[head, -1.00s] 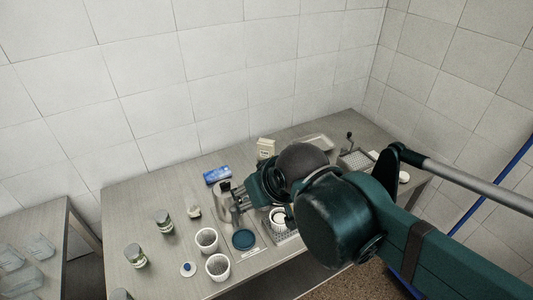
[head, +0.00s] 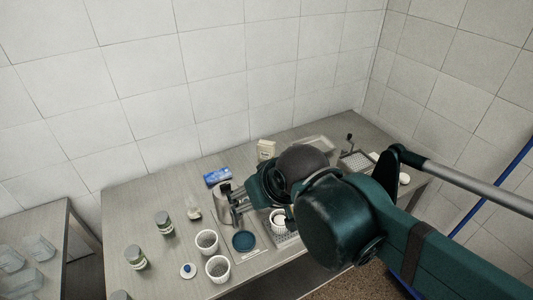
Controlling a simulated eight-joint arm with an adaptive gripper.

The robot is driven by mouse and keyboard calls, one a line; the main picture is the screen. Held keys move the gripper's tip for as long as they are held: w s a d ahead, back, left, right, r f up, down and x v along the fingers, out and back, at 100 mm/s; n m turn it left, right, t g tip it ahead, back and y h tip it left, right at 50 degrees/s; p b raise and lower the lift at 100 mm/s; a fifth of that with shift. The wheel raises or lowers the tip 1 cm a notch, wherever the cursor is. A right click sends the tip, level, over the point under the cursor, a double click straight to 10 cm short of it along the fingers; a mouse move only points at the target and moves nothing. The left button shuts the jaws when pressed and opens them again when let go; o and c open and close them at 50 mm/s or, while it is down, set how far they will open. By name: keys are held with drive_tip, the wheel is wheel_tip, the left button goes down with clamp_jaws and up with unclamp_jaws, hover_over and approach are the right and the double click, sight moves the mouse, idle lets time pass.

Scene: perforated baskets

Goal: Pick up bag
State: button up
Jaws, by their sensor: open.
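A small pale, partly see-through object that looks like a bag (head: 194,213) stands on the table, left of the steel container. A cream upright packet (head: 265,149) at the back of the table could also be a bag; I cannot tell which is meant. My gripper (head: 234,206) is open above the table, beside the steel container (head: 222,191) and right of the small pale bag, apart from it. Nothing shows between its fingers. My arm covers part of the table to the right.
A blue packet (head: 217,176) lies behind the steel container. The table's back left is clear.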

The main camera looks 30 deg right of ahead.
drive_tip(key=w, duration=0.1)
drive_tip(key=m+g+h+p, duration=0.1)
drive_tip(key=m+g+h, duration=0.2)
drive_tip(key=m, duration=0.4)
hover_over(265, 147)
drive_tip(key=s+a, duration=0.8)
wheel_tip(265, 147, down, 11)
drive_tip(key=shift+m+g, duration=0.4)
drive_tip(key=shift+m, duration=0.5)
drive_tip(key=w+d+f, duration=0.2)
drive_tip(key=f, duration=0.1)
drive_tip(key=w+d+f, duration=0.2)
drive_tip(key=w+f, duration=0.1)
drive_tip(key=f, duration=0.1)
drive_tip(key=w+d+f, duration=0.2)
drive_tip(key=d+f, duration=0.1)
drive_tip(key=f, duration=0.1)
drive_tip(key=shift+w, duration=0.15)
drive_tip(key=shift+w+d+f, duration=0.15)
drive_tip(key=shift+d+f, duration=0.05)
drive_tip(key=shift+f, duration=0.25)
drive_tip(key=shift+f, duration=0.1)
drive_tip(key=shift+x, duration=1.2)
